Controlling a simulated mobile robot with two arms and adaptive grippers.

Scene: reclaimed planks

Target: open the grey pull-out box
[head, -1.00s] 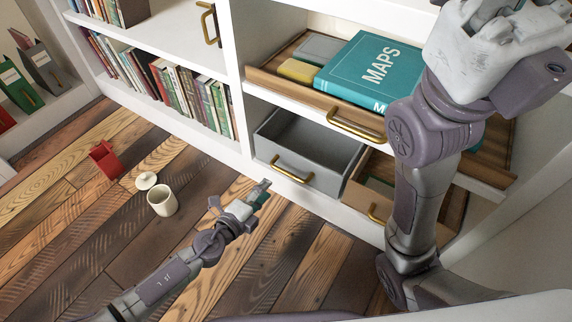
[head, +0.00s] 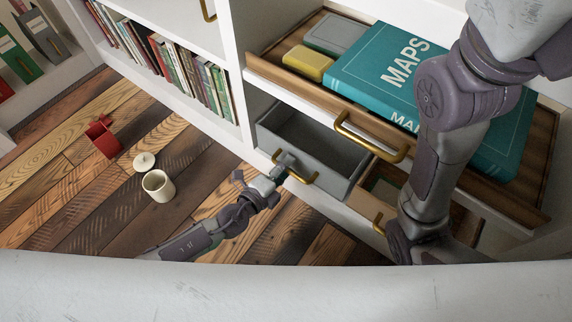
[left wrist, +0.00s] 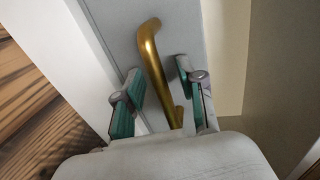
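The grey pull-out box (head: 333,188) sits in the lower shelf opening under the wooden tray; I see into its empty-looking inside from above. Its gold bar handle (head: 303,178) is on its front face. My left gripper (head: 281,168) is at the handle's left end in the head view. In the left wrist view, the open fingers (left wrist: 163,92) stand on both sides of the gold handle (left wrist: 153,58), with gaps visible, in front of the grey front (left wrist: 185,35). My right arm crosses the right side of the head view; its gripper is out of frame.
Above is a wooden pull-out tray (head: 288,72) with a teal MAPS book (head: 360,75) and a yellow block (head: 307,66). A wooden box (head: 385,190) is right of the grey one. A cream cup (head: 158,187), its lid (head: 144,161) and a red object (head: 103,138) are on the floor.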

